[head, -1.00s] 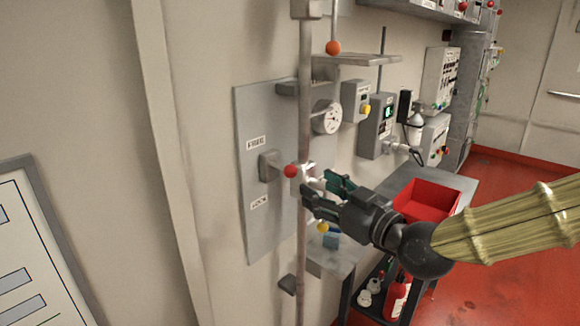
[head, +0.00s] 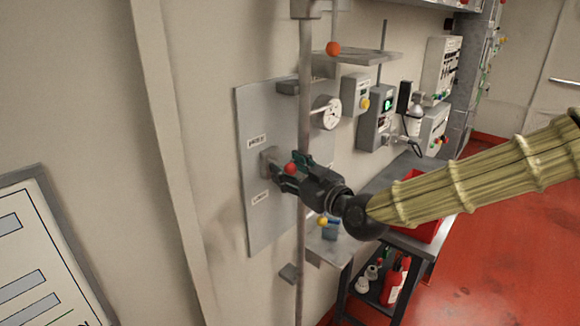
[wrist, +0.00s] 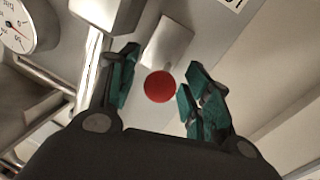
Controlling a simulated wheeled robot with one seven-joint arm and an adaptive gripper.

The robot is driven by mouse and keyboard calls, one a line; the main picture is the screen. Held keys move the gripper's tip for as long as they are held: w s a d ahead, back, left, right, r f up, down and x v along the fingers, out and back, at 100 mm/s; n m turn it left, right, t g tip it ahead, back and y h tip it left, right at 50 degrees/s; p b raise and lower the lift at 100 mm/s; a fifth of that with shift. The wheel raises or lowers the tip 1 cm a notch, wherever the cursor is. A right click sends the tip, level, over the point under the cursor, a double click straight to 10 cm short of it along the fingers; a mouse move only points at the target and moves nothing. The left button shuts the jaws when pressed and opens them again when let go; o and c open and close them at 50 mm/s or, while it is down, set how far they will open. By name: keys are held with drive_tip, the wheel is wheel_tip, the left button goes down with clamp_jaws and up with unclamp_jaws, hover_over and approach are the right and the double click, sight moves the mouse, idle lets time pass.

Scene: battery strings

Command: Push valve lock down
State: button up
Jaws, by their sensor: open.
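The valve lock is a lever with a red ball knob (head: 290,169) on a grey block (head: 268,160), mounted on a grey wall plate (head: 262,225). The block sits between an upper and a lower label. My gripper (head: 290,172) is at the red knob, with its fingers on either side of it in the head view. In the wrist view the red knob (wrist: 160,87) lies between the two open teal-padded fingers (wrist: 158,92), with gaps on both sides. The block (wrist: 167,42) shows just behind the knob. I cannot tell whether either finger touches it.
A vertical pipe (head: 304,110) runs close by the plate. A gauge (head: 326,113) and a shelf (head: 355,57) with an orange ball (head: 333,48) are above right. A yellow knob (head: 322,220) is below my gripper. A bench with a red bin (head: 432,228) stands right.

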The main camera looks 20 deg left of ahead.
drive_tip(key=shift+c, duration=0.2)
clamp_jaws()
drive_tip(key=shift+f+b, duration=1.65)
drive_tip(key=shift+f, duration=0.25)
drive_tip(key=shift+c, duration=1.2)
unclamp_jaws()
drive_tip(key=shift+s, duration=0.1)
drive_tip(key=shift+o, duration=1.4)
drive_tip(key=shift+d, duration=0.1)
drive_tip(key=v, duration=1.1)
drive_tip(key=shift+s+d, duration=0.25)
drive_tip(key=shift+d, duration=0.1)
